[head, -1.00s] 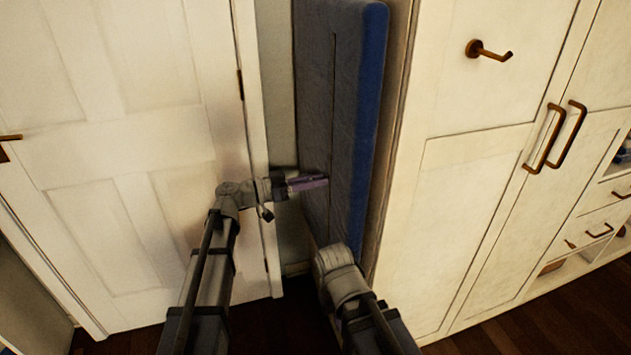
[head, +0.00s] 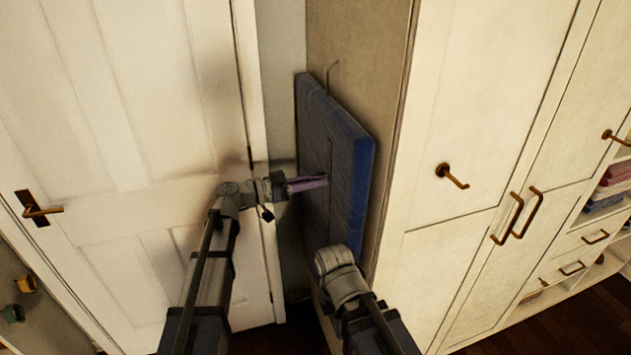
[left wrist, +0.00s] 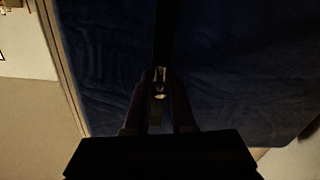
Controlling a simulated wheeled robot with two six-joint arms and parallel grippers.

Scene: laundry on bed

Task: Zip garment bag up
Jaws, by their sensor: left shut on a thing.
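The blue garment bag (head: 353,165) hangs beside the side panel of the wardrobe. A thin hook shows above its top edge, and a dark vertical zipper line runs down its front face. My left gripper (head: 325,181) reaches the front of the bag at the zipper line. In the left wrist view its fingers (left wrist: 160,92) are shut on a small metallic zipper pull (left wrist: 159,75), with the dark zipper strip running above it over the blue cloth. My right arm is at the bottom of the head view, below the bag; its fingertips are hidden.
A white door (head: 130,130) with a bronze handle stands close to the left of my left arm. The white wardrobe (head: 470,100) with a bronze hook (head: 452,177) and handles is to the right. The bag hangs in the narrow gap between them.

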